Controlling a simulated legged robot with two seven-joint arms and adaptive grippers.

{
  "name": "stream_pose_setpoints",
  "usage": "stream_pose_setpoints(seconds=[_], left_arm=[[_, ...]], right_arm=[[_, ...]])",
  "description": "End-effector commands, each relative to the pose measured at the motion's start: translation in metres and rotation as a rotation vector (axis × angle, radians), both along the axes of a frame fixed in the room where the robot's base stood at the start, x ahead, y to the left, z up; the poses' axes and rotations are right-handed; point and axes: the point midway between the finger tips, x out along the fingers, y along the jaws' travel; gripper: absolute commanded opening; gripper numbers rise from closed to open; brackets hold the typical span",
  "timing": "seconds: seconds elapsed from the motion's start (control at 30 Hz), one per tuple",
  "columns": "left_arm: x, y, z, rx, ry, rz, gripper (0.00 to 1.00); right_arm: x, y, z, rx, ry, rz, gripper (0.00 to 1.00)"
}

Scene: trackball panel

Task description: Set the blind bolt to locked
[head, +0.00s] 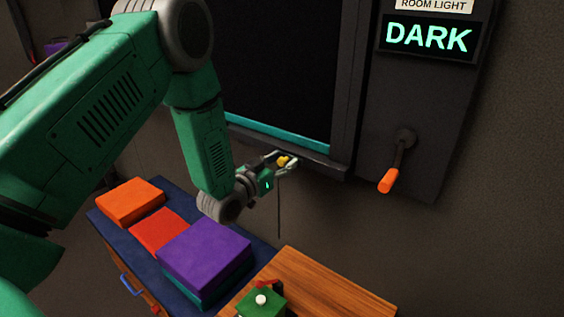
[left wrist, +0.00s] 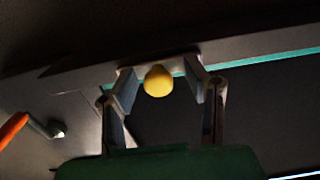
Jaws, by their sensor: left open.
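A round yellow knob (head: 283,161), which seems to belong to the blind bolt, sits at the lower edge of the dark window frame (head: 255,140). In the left wrist view the knob (left wrist: 158,81) is between the two fingers, with gaps on both sides. My left gripper (head: 284,162) is open around it, just below the teal strip; it also shows in the left wrist view (left wrist: 160,88). The rest of the bolt is hidden or too dark to make out. My right gripper is not in view.
An orange-handled crank (head: 389,180) hangs on the panel at right, below a lit sign reading DARK (head: 428,37). A purple box (head: 205,252), a red block (head: 160,231) and an orange block (head: 130,201) lie below my arm. A green box (head: 262,302) stands on the wooden top (head: 320,285).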

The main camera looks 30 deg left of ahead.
Motion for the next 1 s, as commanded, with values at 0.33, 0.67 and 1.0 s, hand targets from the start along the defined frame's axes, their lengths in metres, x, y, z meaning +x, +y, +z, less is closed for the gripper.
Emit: stream_pose_setpoints(seconds=[0.33, 0.67, 1.0], left_arm=[[0.0, 0.0, 0.0, 0.0, 0.0, 0.0, 0.0], [0.003, 0.041, 0.0, 0.001, -0.001, 0.004, 0.0], [0.003, 0.047, 0.0, 0.002, 0.0, 0.005, 0.3]], right_arm=[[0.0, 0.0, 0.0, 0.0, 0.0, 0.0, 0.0], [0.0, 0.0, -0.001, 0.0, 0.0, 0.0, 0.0], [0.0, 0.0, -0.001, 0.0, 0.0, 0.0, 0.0]])
